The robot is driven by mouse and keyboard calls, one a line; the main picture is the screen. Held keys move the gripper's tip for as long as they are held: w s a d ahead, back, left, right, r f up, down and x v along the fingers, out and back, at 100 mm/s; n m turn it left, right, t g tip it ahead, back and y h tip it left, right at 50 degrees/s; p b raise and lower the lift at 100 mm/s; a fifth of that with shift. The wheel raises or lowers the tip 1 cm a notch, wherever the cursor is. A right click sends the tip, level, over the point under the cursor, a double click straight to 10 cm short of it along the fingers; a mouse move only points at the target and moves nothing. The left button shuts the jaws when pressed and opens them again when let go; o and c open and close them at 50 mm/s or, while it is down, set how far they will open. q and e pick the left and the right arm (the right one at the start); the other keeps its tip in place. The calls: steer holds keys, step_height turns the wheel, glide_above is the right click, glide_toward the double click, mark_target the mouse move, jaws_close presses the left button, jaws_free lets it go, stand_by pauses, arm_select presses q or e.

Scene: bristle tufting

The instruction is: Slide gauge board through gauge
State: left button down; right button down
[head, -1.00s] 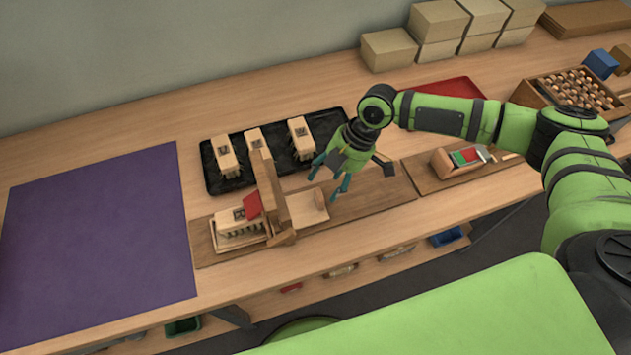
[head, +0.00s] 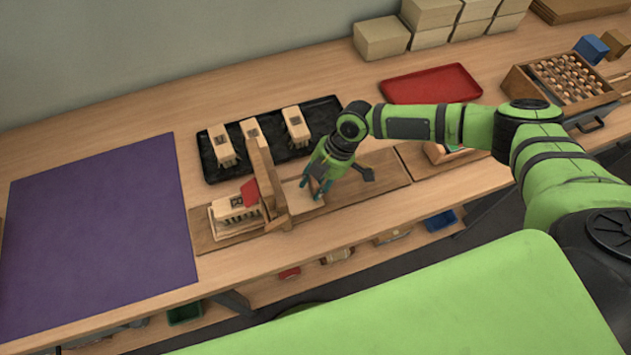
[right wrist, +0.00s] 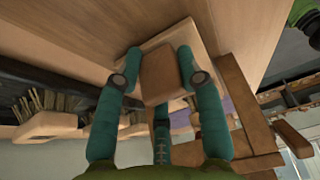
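The gauge (head: 262,180) is an upright wooden frame with a red flag (head: 250,193) on its left side. The pale gauge board lies low at the gauge, with a brush block (head: 236,210), bristles down, on its left part. Its right part (head: 291,192) shows on the other side of the gauge. My right gripper (head: 318,188) is down over that right end. In the right wrist view its fingers (right wrist: 160,60) stand on either side of a small wooden block (right wrist: 162,78) on the board (right wrist: 172,38). I cannot tell whether they press on it. My left gripper is out of view.
A black tray (head: 212,170) with several brush blocks stands just behind the gauge. A purple mat (head: 95,235) covers the left of the table. A red tray (head: 430,84), cardboard boxes (head: 382,38) and a wooden peg box (head: 520,85) are at the back right.

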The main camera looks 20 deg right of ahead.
mark_target(293, 197)
steer(key=shift+f, duration=0.1)
steer(key=a, duration=0.3)
steer(key=shift+s+a, duration=0.2)
steer(key=shift+a, duration=0.65)
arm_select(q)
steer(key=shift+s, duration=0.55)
arm_select(e)
steer(key=shift+d, duration=0.1)
steer(key=c, duration=0.8)
jaws_free()
steer(key=shift+o, duration=0.2)
steer(key=shift+w, duration=0.1)
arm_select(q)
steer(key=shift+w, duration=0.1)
